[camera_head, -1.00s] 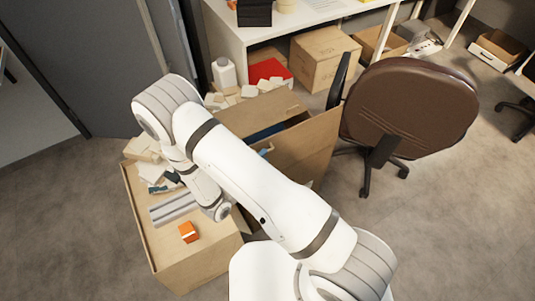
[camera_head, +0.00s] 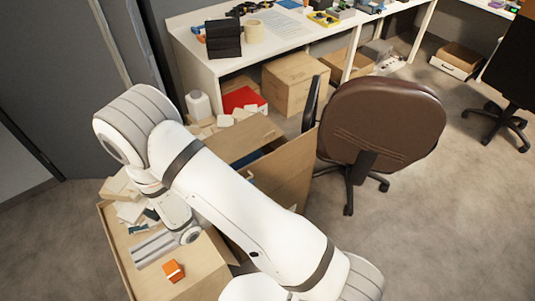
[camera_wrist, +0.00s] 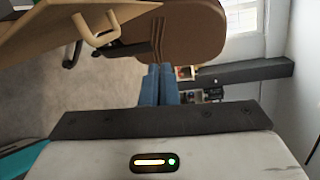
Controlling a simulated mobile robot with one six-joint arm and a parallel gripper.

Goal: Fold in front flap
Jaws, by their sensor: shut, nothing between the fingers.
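An open brown carton (camera_head: 285,172) stands in the middle of the head view, with flaps standing up. A far flap (camera_head: 240,138) shows above my arm. My arm crosses in front of the carton and hides much of its near side, so I cannot tell where the front flap lies. A cardboard edge (camera_wrist: 55,35) shows at the upper left of the wrist view. My gripper (camera_wrist: 160,120) shows as a pale body with a dark bar across the bottom of the wrist view. It is shut and empty.
A brown office chair (camera_head: 385,120) stands close right of the carton. A white desk (camera_head: 200,58) is behind.

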